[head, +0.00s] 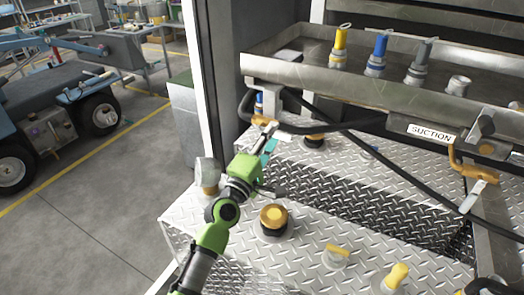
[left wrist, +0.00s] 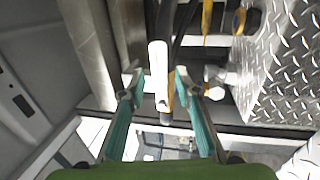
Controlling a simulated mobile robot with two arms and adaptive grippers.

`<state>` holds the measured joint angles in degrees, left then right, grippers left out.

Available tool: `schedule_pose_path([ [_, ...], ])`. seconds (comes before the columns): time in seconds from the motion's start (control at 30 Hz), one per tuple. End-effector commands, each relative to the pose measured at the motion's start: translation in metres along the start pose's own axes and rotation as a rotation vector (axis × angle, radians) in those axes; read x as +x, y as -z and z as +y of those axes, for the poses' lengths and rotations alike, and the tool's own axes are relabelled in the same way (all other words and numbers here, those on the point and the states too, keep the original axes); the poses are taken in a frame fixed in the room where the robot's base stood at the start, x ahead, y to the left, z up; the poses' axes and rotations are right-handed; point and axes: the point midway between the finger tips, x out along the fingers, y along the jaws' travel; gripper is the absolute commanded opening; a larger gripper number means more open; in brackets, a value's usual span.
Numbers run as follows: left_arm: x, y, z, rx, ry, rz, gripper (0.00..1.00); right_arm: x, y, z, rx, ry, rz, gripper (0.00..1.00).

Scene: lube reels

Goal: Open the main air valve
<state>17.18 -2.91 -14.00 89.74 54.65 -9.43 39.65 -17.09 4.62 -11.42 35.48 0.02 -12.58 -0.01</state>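A valve with an orange handle (head: 264,119) and a pale lever end sits under the left end of the metal tray. I cannot read a label on it, so I cannot tell for sure that it is the main air valve. My left gripper (head: 269,138) is right at this lever. In the left wrist view its teal fingers (left wrist: 157,88) are apart, with the white lever (left wrist: 158,62) between their tips and an orange part (left wrist: 179,86) beside it. Contact with the lever cannot be made out. My right gripper is not in view.
A metal tray (head: 300,72) holds yellow, blue and grey nozzles. A SUCTION label (head: 431,133) and another orange handle (head: 470,163) are at the right. Black hoses (head: 345,126) cross near my gripper. Diamond-plate steps (head: 300,235) with caps lie below.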

Motion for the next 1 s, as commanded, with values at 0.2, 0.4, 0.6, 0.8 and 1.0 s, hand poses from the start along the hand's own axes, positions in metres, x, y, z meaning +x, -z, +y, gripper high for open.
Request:
schedule_pose_path([
  [0.2,-0.049,0.000,-0.002,0.001,0.003,0.001,0.30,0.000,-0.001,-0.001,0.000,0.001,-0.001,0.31],
  [0.4,-0.085,0.001,-0.001,0.002,0.001,0.001,0.30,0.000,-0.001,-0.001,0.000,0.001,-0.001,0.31],
  [0.6,-0.102,0.000,0.000,0.000,0.000,0.000,0.30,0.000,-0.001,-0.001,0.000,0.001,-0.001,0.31],
  [0.8,-0.103,0.000,0.001,-0.001,-0.001,0.000,0.30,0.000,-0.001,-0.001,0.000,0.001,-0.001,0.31],
  [1.0,-0.103,0.000,0.001,-0.001,-0.001,0.001,0.30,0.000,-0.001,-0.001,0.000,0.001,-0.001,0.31],
])
